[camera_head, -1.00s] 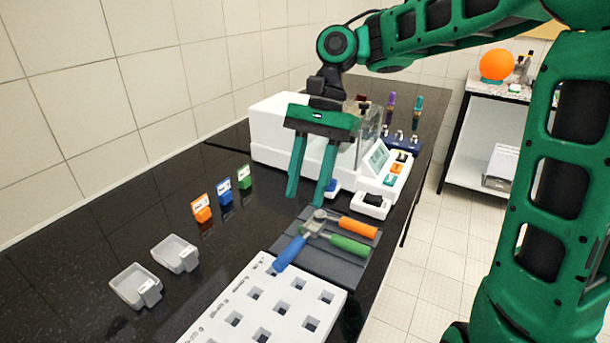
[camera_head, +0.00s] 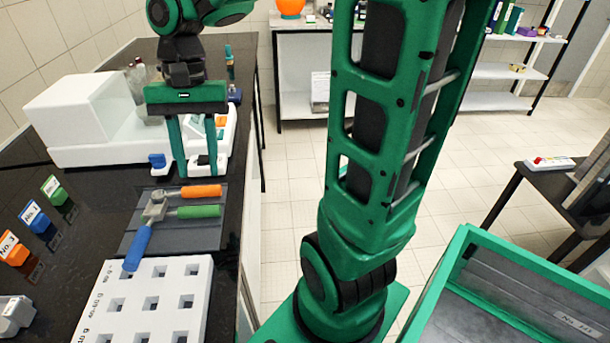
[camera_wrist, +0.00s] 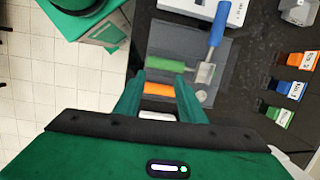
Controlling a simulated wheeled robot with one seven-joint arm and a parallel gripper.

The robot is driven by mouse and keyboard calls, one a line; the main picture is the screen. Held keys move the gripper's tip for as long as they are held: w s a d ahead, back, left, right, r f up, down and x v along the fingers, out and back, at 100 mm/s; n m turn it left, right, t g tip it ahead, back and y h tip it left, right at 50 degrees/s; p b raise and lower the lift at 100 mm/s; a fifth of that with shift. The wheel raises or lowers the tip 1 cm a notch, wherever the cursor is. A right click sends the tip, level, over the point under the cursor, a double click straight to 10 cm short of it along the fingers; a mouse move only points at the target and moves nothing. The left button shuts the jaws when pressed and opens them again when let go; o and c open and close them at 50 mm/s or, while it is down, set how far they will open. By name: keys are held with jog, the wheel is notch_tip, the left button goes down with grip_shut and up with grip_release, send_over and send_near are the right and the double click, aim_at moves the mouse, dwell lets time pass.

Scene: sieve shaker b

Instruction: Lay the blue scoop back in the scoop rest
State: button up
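The blue scoop (camera_head: 138,246) lies askew, its metal head (camera_head: 154,210) on the dark grey scoop rest (camera_head: 205,238) and its blue handle reaching past the near edge toward the white holed block. It also shows in the wrist view (camera_wrist: 219,27). An orange-handled scoop (camera_head: 200,191) and a green-handled scoop (camera_head: 198,211) lie side by side on the rest; their heads are crowded near the blue scoop's head, and I cannot tell which touch. My gripper (camera_head: 198,176) is open and empty, pointing down beyond the orange handle. In the wrist view, its fingertips (camera_wrist: 159,75) appear over the handles.
The white holed block (camera_head: 165,275) stands just before the rest. A white machine (camera_head: 85,120) stands behind on the left. Orange (camera_head: 14,249), blue and green labelled tags line the left. The dark counter's right edge runs close beside the rest. A green-rimmed bin (camera_head: 455,262) is at right.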

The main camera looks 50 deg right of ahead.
jog(key=s+d+f+n+h, duration=0.1)
jog(key=s+d+f, duration=0.2)
jog(key=s+d, duration=0.4)
jog(key=s+d+f+n+t+h, duration=0.1)
jog(key=s+d+f, duration=0.1)
jog(key=s+d, duration=0.6)
jog(key=shift+s+f, duration=0.35)
jog(key=shift+f, duration=0.05)
